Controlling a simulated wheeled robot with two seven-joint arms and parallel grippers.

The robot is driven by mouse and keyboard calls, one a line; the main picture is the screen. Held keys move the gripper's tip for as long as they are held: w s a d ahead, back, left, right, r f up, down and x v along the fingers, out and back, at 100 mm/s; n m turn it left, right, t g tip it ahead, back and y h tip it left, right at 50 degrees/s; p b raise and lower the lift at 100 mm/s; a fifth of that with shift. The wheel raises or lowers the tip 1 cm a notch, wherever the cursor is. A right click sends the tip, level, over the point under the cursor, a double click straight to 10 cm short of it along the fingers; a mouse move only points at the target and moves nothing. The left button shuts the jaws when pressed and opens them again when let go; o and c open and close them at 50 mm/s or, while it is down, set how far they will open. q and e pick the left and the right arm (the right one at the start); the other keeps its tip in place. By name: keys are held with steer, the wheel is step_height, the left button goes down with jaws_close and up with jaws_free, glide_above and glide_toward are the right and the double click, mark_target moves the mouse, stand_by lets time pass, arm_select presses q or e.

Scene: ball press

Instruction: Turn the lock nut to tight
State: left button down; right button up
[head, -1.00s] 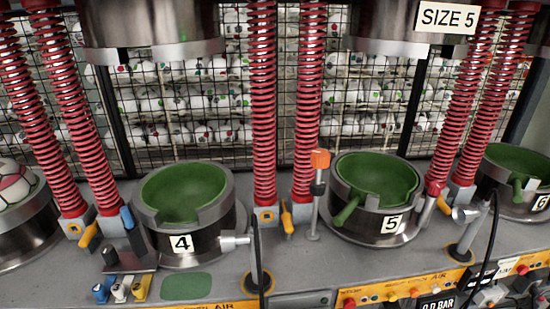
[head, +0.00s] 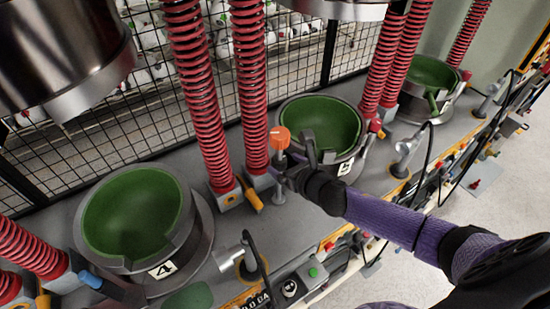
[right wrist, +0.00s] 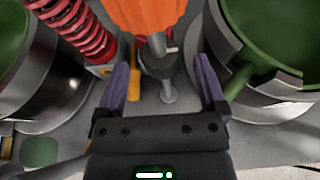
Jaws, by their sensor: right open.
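An orange knob (head: 280,137) tops a slim upright post between cups 4 and 5. It also shows large at the top of the right wrist view (right wrist: 145,12). A dark grey collar (right wrist: 157,65) sits on the post below the knob; I cannot tell for certain which part is the lock nut. My right gripper (head: 291,162) reaches in from the right at the post. In the right wrist view its two purple fingers (right wrist: 160,78) are open, one on each side of the post, with gaps visible. My left gripper is not in view.
Green-lined cup 4 (head: 135,218) stands at left and cup 5 (head: 318,122) just right of the post. Red springs (head: 200,100) rise behind. A yellow-orange lever (right wrist: 134,84) lies beside the post. A grey fitting with a black cable (head: 250,262) stands in front.

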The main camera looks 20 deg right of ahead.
mark_target(283, 164)
steer(key=shift+x, duration=1.7)
jaws_close()
